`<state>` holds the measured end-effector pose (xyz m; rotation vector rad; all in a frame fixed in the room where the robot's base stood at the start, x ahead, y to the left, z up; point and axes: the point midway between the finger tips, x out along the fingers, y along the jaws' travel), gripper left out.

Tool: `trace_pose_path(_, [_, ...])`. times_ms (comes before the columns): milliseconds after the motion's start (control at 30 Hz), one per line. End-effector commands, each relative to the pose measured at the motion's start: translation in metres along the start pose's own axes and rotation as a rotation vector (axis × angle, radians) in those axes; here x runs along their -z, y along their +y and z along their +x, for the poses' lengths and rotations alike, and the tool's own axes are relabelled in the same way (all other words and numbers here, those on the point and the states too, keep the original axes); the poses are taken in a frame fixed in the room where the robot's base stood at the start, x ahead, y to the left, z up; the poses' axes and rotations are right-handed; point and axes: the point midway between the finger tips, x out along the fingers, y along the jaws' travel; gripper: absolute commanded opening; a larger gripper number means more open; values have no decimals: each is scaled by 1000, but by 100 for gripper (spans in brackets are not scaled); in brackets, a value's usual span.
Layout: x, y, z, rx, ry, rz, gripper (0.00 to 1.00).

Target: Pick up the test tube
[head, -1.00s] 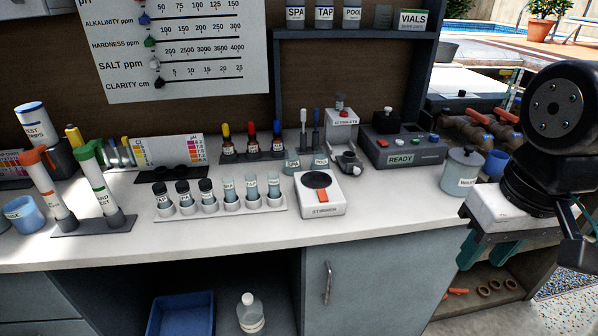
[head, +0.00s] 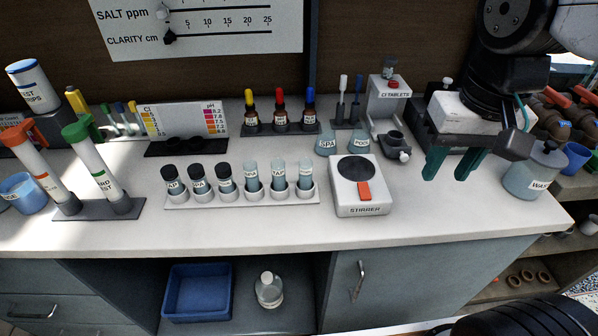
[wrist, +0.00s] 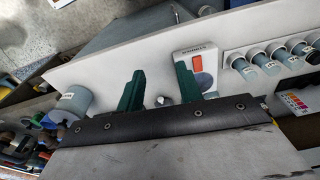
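A white rack (head: 240,201) on the counter holds three black-capped vials (head: 198,183) on its left and three open tubes with bluish contents (head: 278,175) on its right. Several of these also show at the right of the wrist view (wrist: 268,63). Two larger tubes stand at the far left, one orange-capped (head: 43,168) and one green-capped (head: 93,160). I cannot tell which tube is meant. My gripper (head: 450,175) is open and empty, its green fingers apart, above the counter's right part. In the wrist view its fingers (wrist: 158,98) show near the stirrer.
The white stirrer (head: 361,187) stands between the rack and my gripper. Behind it are small beakers (head: 345,143), dropper bottles (head: 281,110) and a tablet dispenser (head: 389,99). A lidded jar (head: 535,172) stands to the right. The counter's front strip (head: 240,232) is clear.

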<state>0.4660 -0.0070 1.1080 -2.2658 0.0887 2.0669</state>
Motion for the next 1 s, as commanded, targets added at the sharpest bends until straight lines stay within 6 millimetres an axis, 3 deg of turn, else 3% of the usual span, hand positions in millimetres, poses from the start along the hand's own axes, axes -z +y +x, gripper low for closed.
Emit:
trace_pose_path(100, [41, -41, 7, 0, -34, 63, 36])
trace_pose_path(233, [78, -94, 23, -6, -58, 151, 36])
trace_pose_path(400, [107, -155, 49, -20, -79, 252, 36])
trace_pose_path(500, [116, -180, 62, -26, -85, 294, 36])
trace_pose_path(700, [120, -199, 78, -31, -89, 331, 36])
trace_pose_path(1000, [119, -196, 113, -33, -90, 335, 36])
